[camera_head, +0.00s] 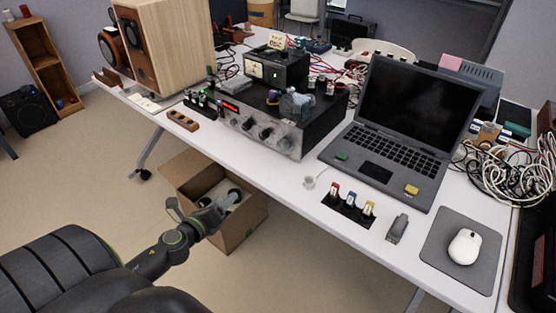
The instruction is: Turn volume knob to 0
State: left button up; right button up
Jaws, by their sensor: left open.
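A black and silver amplifier (300,128) stands on the white table (290,190), with a red lit display at its front left. Its front panel carries a row of round knobs, among them a left knob (247,124), a middle knob (265,133) and a larger right knob (285,143). I cannot tell which is the volume knob, nor read its setting. My left gripper (213,205) is open, below and in front of the table edge, over a cardboard box. It is apart from the amplifier and lower left of the knobs. My right gripper is not in view.
The cardboard box (245,222) sits on the floor beside the table. A wooden speaker (172,50) stands left of the amplifier, a laptop (400,120) right of it. A small wooden block (183,120) and colored connectors (350,203) lie near the front edge.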

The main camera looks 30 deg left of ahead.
pick_arm(q)
jog(key=w+d+r+m+t+h+b, duration=0.1)
jog(key=d+r+m+t+h, duration=0.3)
jog(key=r+m, duration=0.45)
jog(key=g+p, duration=0.1)
jog(key=p, duration=0.3)
send_near(281, 147)
jog(key=shift+n+y, duration=0.35)
jog(key=shift+y, duration=0.05)
jog(key=w, duration=0.5)
jog(key=w+d, duration=0.1)
jog(key=w, duration=0.2)
jog(key=shift+w+r, duration=0.1)
jog(key=shift+w, duration=0.15)
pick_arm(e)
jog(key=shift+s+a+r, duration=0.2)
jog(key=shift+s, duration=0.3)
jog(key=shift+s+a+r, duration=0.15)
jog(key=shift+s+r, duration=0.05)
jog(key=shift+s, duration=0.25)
pick_arm(q)
jog(key=shift+c, duration=0.4)
jog(key=c, duration=0.9)
